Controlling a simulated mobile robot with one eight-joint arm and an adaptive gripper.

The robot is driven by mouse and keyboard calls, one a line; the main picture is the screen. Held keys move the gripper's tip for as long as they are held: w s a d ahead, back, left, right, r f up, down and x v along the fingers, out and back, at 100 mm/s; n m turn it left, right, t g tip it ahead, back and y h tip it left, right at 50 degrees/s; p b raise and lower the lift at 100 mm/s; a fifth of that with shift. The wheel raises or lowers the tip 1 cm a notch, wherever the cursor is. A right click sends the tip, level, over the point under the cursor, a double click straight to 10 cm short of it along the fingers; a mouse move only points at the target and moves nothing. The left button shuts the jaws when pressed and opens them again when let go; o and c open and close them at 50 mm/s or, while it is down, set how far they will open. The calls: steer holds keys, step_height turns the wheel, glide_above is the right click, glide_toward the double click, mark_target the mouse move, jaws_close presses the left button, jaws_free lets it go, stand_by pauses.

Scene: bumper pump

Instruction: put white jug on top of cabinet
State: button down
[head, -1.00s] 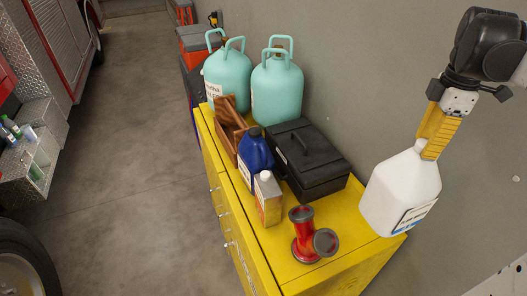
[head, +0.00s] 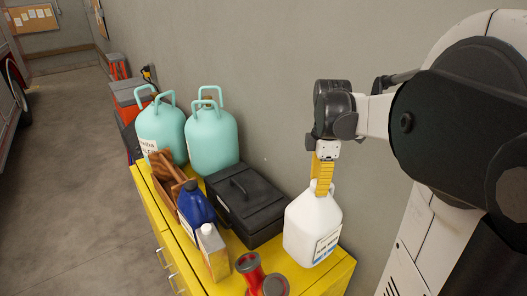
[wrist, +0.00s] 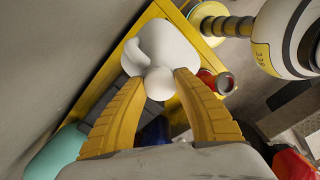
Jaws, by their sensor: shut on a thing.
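The white jug (head: 312,232) is upright, with a label low on its front. My gripper (head: 322,184) has its yellow fingers shut on the jug's neck and cap from above. In the wrist view the fingertips (wrist: 160,80) sit on both sides of the round white cap, with the jug (wrist: 168,45) beyond. The yellow cabinet (head: 340,270) has its top under the jug, at the near right end. I cannot tell whether the jug's base touches the top or hangs just above it.
A black case (head: 245,206) stands just left of the jug. A red flanged part (head: 250,272) is nearer the front. A blue bottle (head: 195,205), a carton (head: 213,250), a wooden box (head: 165,175) and two teal tanks (head: 212,140) fill the rest. A wall runs behind.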

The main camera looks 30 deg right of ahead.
mark_target(313, 219)
steer(key=shift+w+a+f, duration=0.2)
steer(key=shift+w+f, duration=0.1)
steer(key=shift+w, duration=0.15)
steer(key=shift+f+p, duration=0.45)
steer(key=shift+f, duration=1.5)
steer(key=shift+s+f, duration=0.1)
steer(key=c, duration=1)
jaws_free()
steer(key=shift+f, duration=0.1)
